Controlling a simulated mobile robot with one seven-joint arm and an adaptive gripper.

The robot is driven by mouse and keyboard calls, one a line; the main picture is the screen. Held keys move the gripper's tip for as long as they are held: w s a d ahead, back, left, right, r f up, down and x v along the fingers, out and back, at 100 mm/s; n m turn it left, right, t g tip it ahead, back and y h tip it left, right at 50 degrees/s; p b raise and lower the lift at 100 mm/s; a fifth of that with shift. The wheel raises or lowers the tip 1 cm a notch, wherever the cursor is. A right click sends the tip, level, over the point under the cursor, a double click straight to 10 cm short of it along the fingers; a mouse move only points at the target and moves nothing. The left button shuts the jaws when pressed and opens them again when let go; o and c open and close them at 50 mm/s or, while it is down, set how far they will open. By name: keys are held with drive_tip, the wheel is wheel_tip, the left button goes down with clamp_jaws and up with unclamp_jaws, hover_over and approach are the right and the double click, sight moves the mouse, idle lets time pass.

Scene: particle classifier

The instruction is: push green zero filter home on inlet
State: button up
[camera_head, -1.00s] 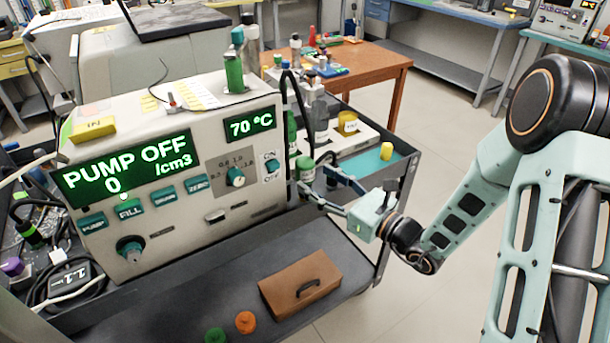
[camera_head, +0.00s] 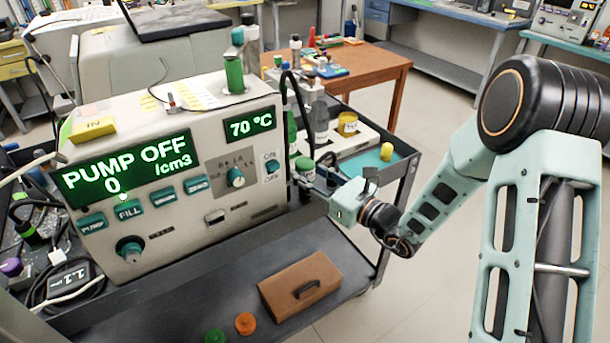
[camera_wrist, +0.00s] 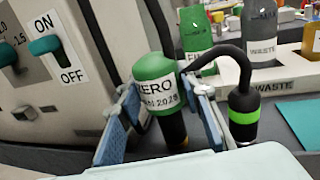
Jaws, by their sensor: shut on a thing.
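The green zero filter (camera_wrist: 157,85), with a white label reading ZERO, stands near upright beside the instrument's right end in the wrist view. Its dark lower end shows below the label. It also shows in the head view (camera_head: 305,166). My gripper (camera_wrist: 163,112) has its two blue-grey fingers either side of the filter and is shut on it; in the head view the fingers are partly hidden behind my gripper's body. A black hose passes close by the filter. The inlet and the joint at the filter's lower end cannot be made out clearly.
A black hose end with a green band (camera_wrist: 243,117) hangs just right of my fingers. The instrument (camera_head: 180,170) stands close on the left. Bottles in a white rack (camera_wrist: 282,80) stand behind.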

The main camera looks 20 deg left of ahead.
sight(306, 162)
drive_tip(key=shift+c, duration=0.7)
drive_tip(key=shift+r, duration=0.1)
drive_tip(key=shift+r+p, duration=0.4)
drive_tip(key=shift+r, duration=0.05)
drive_tip(key=r+p, duration=0.2)
drive_tip(key=r, duration=0.1)
drive_tip(key=shift+s+d+r, duration=0.1)
drive_tip(key=shift+s+d, duration=0.05)
drive_tip(key=shift+s, duration=0.05)
drive_tip(key=s+d+r+p, duration=0.3)
drive_tip(key=s+r+p, duration=0.1)
drive_tip(key=p, duration=0.4)
drive_tip(key=s+d+r+p, duration=0.3)
drive_tip(key=s+r+p, duration=0.2)
drive_tip(key=s+p, duration=0.2)
drive_tip(key=shift+s+d+p, duration=0.25)
drive_tip(key=shift+d+p, duration=0.05)
drive_tip(key=shift+p, duration=0.3)
